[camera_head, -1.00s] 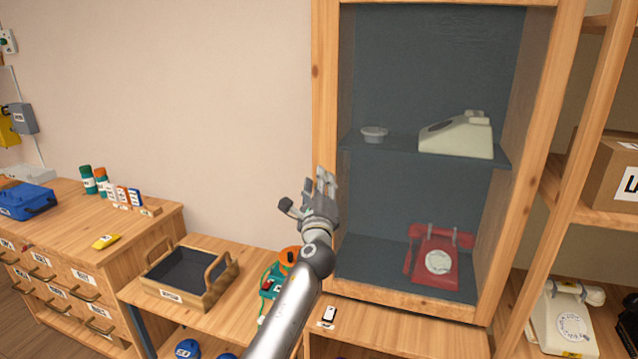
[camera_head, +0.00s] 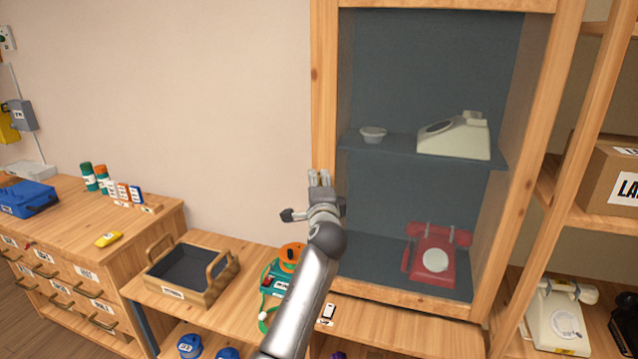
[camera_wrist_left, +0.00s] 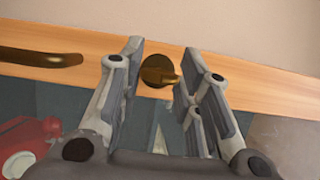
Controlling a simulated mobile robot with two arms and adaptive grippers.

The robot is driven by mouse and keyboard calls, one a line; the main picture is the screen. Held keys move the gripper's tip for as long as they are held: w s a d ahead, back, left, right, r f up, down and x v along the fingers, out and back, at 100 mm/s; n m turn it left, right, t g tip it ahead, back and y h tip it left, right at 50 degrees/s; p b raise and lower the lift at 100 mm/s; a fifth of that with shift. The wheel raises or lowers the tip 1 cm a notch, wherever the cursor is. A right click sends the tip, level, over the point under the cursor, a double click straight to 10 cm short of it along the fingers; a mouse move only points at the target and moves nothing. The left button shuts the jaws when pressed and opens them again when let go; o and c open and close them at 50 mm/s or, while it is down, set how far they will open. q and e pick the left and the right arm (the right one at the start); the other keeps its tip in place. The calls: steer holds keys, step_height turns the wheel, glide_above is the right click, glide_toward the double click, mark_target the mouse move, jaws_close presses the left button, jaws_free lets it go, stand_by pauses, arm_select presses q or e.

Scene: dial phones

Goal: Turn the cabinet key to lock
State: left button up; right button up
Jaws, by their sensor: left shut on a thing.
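The cabinet (camera_head: 324,110) has a pale wooden frame and a glazed front. In the left wrist view, the brass key (camera_wrist_left: 168,78) sits in a round brass lock plate (camera_wrist_left: 153,68) on the wooden door frame. My left gripper (camera_head: 320,178) is at the cabinet's left frame in the head view, and hides the key there. In the left wrist view, the fingers of my left gripper (camera_wrist_left: 165,72) stand on both sides of the key and are shut on it. The key's far end is hard to make out. My right gripper is not in view.
Behind the glass are a red dial phone (camera_head: 437,255), a cream phone (camera_head: 455,138) and a small white dish (camera_head: 373,134). A brass handle (camera_wrist_left: 40,58) is on the same frame as the key. A wooden tray (camera_head: 205,297) is on the low bench at left.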

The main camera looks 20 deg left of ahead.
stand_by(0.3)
arm_select(q)
steer(key=o, duration=1)
steer(key=shift+s, duration=0.1)
steer(key=shift+v, duration=3.7)
